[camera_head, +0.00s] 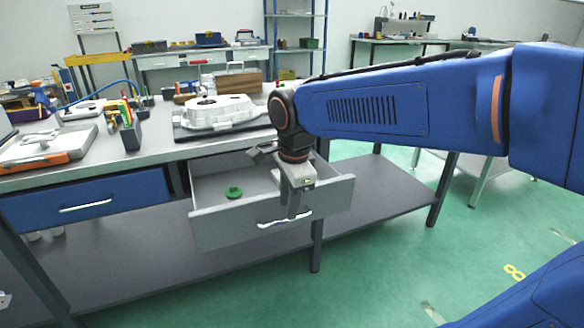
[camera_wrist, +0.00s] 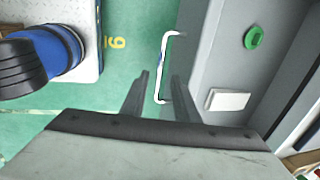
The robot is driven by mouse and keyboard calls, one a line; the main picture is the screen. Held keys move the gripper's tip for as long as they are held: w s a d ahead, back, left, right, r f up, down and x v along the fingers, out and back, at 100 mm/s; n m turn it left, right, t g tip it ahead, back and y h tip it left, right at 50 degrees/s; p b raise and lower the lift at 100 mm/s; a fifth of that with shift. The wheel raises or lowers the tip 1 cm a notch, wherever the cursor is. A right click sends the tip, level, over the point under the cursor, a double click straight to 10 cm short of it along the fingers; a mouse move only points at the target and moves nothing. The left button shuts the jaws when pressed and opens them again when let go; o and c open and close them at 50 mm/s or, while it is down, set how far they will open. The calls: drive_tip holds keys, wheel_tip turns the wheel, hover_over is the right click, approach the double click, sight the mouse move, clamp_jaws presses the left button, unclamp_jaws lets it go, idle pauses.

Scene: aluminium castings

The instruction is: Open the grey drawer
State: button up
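The grey drawer (camera_head: 225,228) stands pulled out from under the workbench, with its inside showing. Its light bar handle (camera_head: 270,223) is on the front face. My gripper (camera_head: 293,212) points down at the drawer front, with its fingertips at the handle. In the wrist view, the fingers (camera_wrist: 161,78) are apart, and the handle (camera_wrist: 163,58) passes between them with visible gaps on both sides. The drawer's front edge (camera_wrist: 200,45) also shows there. The gripper hides part of the handle in the head view.
A green round piece (camera_head: 234,192) lies in the drawer; the wrist view also shows a white block (camera_wrist: 228,100). A blue drawer (camera_head: 90,200) is shut at left. A pale casting (camera_head: 215,112) sits on the bench above. Green floor in front is clear.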

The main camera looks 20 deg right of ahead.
wheel_tip(320, 180, up, 13)
drive_tip(key=s, duration=0.2)
drive_tip(key=shift+s+r, duration=0.2)
drive_tip(key=shift+s, duration=0.15)
drive_tip(key=shift+f, duration=0.1)
drive_tip(key=s+d+f+n+t, duration=0.1)
drive_tip(key=s+d+f+n, duration=0.2)
drive_tip(key=s+f+n, duration=0.3)
drive_tip(key=s+d+f+n+t, duration=0.1)
drive_tip(key=s+d+f+n, duration=0.2)
drive_tip(key=f+n, duration=0.9)
drive_tip(key=s, duration=0.2)
drive_tip(key=shift+s+d+t, duration=0.25)
drive_tip(key=shift+s+t, duration=0.05)
drive_tip(key=shift+s, duration=0.1)
